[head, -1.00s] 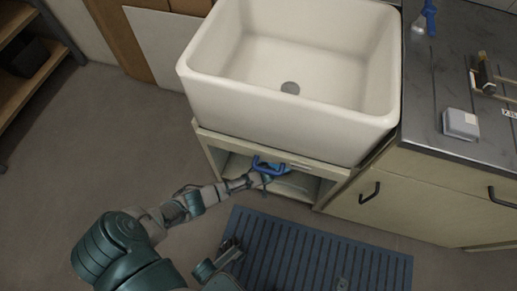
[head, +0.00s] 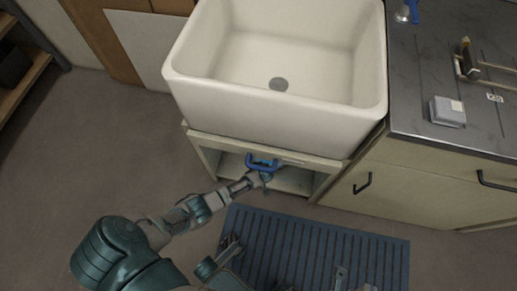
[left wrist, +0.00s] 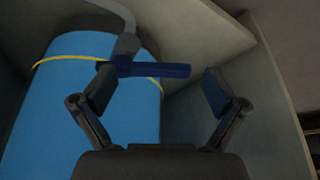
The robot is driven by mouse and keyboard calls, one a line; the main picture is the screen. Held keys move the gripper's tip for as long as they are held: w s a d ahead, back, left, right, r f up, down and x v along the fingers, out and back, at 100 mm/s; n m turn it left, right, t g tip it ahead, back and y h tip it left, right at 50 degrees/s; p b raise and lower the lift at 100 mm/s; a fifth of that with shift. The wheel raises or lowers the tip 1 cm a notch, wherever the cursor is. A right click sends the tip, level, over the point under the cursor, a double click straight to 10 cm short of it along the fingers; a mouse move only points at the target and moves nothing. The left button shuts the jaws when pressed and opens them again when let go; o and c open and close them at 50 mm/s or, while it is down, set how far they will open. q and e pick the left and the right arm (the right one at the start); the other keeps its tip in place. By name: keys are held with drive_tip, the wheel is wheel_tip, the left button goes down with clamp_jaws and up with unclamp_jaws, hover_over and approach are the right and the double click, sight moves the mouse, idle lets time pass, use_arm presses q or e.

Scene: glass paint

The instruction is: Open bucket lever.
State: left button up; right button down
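A blue bar lever (left wrist: 150,69) lies between the fingers of my left gripper (left wrist: 160,90) in the left wrist view. It is close to the left finger and short of the right one. The fingers stand wide apart and are not closed on it. A grey curved pipe (left wrist: 128,40) joins the lever's left end. A large blue rounded container (left wrist: 60,110) with a yellow cord is behind the left finger. In the head view, my left gripper (head: 262,176) is at the cabinet opening, just below a blue U-shaped handle (head: 263,163). Its fingertips are hard to make out there.
A white sink (head: 270,115) stands above the open cabinet (head: 205,150). A closed cupboard with a black handle (head: 362,184) is to the right, below the dark counter (head: 410,90). A blue ribbed mat (head: 310,245) lies on the floor. Pale panels flank my left gripper.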

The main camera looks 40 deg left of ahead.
use_arm(q)
drive_tip(key=v, duration=0.7)
drive_tip(key=shift+s, duration=0.15)
